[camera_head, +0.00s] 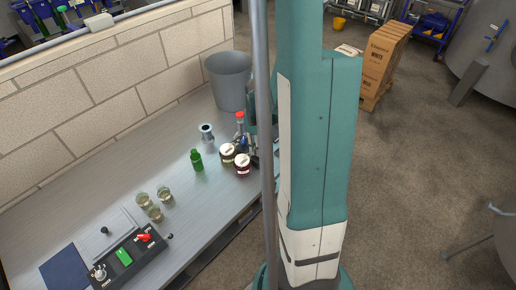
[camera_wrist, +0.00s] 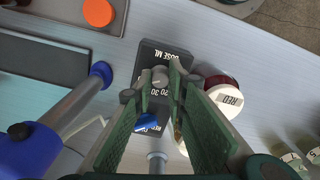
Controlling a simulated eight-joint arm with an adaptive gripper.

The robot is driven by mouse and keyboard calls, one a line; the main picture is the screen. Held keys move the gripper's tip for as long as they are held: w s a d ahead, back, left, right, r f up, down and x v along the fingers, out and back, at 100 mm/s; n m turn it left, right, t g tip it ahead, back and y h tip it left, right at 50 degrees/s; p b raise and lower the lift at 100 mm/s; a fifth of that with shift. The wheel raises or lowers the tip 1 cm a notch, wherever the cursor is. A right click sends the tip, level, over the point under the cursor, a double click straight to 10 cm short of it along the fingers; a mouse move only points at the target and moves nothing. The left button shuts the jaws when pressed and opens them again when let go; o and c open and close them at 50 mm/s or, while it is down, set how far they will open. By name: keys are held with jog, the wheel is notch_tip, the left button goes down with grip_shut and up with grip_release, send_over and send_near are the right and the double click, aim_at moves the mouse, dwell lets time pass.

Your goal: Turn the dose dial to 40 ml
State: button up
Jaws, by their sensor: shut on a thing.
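The dose dial unit (camera_wrist: 165,54) is a dark box lettered "DOSE ML" in the wrist view, with a grey knob (camera_wrist: 160,73) on its face. The numbers 20 and 30 show just below the knob; other marks are hidden by my fingers. I cannot read where the pointer stands. My gripper (camera_wrist: 160,88) reaches over the unit, its two green fingers closed around the knob from either side. In the head view the dial and the fingertips are hidden or too small to make out.
A jar labelled RED (camera_wrist: 225,98) stands close right of the unit.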

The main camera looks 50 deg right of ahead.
jog(key=shift+n, duration=0.4)
jog(key=shift+f+n+b, duration=0.1)
jog(key=shift+n+b, duration=0.75)
jog(key=shift+n, duration=0.25)
jog(key=shift+n+b, duration=0.55)
jog(key=shift+n, duration=0.85)
jog(key=o, duration=0.9)
jog(key=shift+r, duration=0.2)
jog(key=shift+r, duration=5.9)
